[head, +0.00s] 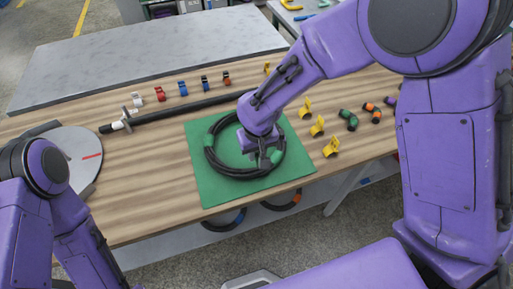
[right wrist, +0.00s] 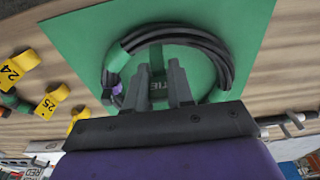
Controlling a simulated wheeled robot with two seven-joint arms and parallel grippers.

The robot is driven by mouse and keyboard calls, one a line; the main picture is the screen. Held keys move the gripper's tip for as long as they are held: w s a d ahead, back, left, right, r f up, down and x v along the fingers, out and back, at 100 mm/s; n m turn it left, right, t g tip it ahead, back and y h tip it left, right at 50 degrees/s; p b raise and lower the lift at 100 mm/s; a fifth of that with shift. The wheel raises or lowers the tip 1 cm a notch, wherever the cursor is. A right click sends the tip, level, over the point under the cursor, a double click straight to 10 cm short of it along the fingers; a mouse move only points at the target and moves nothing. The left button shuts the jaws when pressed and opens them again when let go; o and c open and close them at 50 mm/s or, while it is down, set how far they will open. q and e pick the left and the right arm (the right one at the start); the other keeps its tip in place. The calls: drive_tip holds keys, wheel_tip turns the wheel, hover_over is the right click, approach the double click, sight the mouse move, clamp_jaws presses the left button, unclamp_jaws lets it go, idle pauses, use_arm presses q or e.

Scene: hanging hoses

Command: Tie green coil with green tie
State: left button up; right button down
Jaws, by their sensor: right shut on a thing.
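A black hose coil (head: 226,172) lies as a ring on a green mat (head: 218,193); the coil also shows in the right wrist view (right wrist: 228,68). Green bands sit on its left (head: 210,141) and right sides; the right one shows clearly in the right wrist view (right wrist: 117,60). My right gripper (head: 264,163) points down inside the ring, close to the right band. In the right wrist view its fingers (right wrist: 165,72) are close together; what they hold is mostly hidden, seemingly the green tie. A green-and-black piece (head: 348,119) lies right of the mat. My left gripper is out of view.
Yellow numbered tags (head: 317,126) stand right of the mat, with orange pieces (head: 372,112) beyond. A black rod (head: 180,109) and several small coloured clips (head: 183,88) lie behind. A grey disc (head: 72,150) is at left. More coils (head: 222,224) hang below the table's front edge.

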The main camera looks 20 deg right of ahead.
drive_tip(key=shift+s+f+b, duration=0.1)
drive_tip(key=shift+f+b, duration=0.35)
drive_tip(key=shift+b, duration=0.05)
drive_tip(key=shift+s+d+f+b, duration=0.1)
drive_tip(key=shift+f+b, duration=0.2)
drive_tip(key=shift+f, duration=1.1)
drive_tip(key=shift+f+p, duration=0.1)
drive_tip(key=shift+p, duration=0.25)
drive_tip(key=shift+f, duration=0.1)
